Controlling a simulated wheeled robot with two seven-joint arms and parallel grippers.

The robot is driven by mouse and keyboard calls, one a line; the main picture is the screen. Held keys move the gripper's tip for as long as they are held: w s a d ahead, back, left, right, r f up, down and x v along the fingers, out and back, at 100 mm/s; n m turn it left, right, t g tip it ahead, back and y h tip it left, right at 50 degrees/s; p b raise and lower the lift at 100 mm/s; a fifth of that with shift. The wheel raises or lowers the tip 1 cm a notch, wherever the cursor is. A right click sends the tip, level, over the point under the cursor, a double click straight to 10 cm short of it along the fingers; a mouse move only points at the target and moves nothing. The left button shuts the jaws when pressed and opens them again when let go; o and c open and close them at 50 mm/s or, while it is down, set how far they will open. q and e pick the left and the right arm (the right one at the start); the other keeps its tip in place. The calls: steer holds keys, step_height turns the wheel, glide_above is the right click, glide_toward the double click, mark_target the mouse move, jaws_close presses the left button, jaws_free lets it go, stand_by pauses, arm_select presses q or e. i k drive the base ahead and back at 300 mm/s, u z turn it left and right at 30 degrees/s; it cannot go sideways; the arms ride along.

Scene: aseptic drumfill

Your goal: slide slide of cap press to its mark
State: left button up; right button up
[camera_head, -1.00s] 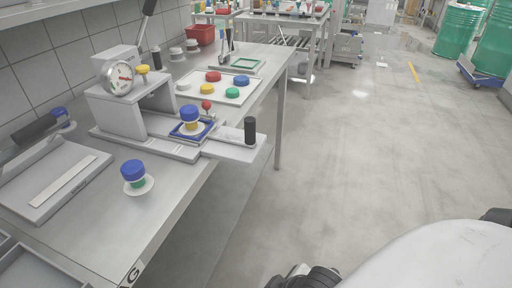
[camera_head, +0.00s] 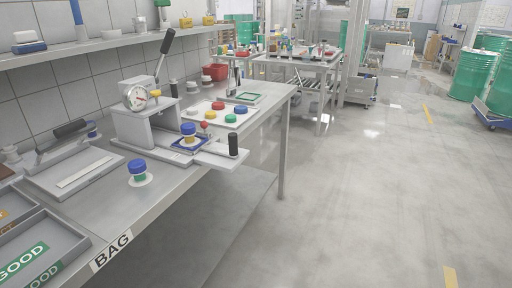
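The cap press (camera_head: 136,129) stands on the grey steel bench, with a round dial gauge (camera_head: 137,97) on its front and a raised lever (camera_head: 167,41). Its slide (camera_head: 213,157) is a flat plate sticking out to the right of the press, past the bench's front edge, with a black upright handle (camera_head: 233,145) at its outer end. A blue-framed nest (camera_head: 177,147) on the slide holds a jar with a blue cap (camera_head: 188,129), outside the press frame. I cannot make out the mark. Neither gripper is in view.
A blue-capped jar (camera_head: 137,168) stands on a white disc in front of the press. A white tray of coloured caps (camera_head: 222,116) lies behind it. Trays marked GOOD (camera_head: 42,246) are at the near left. The floor (camera_head: 370,200) to the right is clear.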

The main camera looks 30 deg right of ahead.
mark_target(233, 153)
steer(key=z, duration=0.75)
steer(key=i, duration=1)
steer(key=k, duration=0.45)
steer(key=z, duration=1.15)
steer(key=i, duration=0.25)
steer(key=u, duration=0.15)
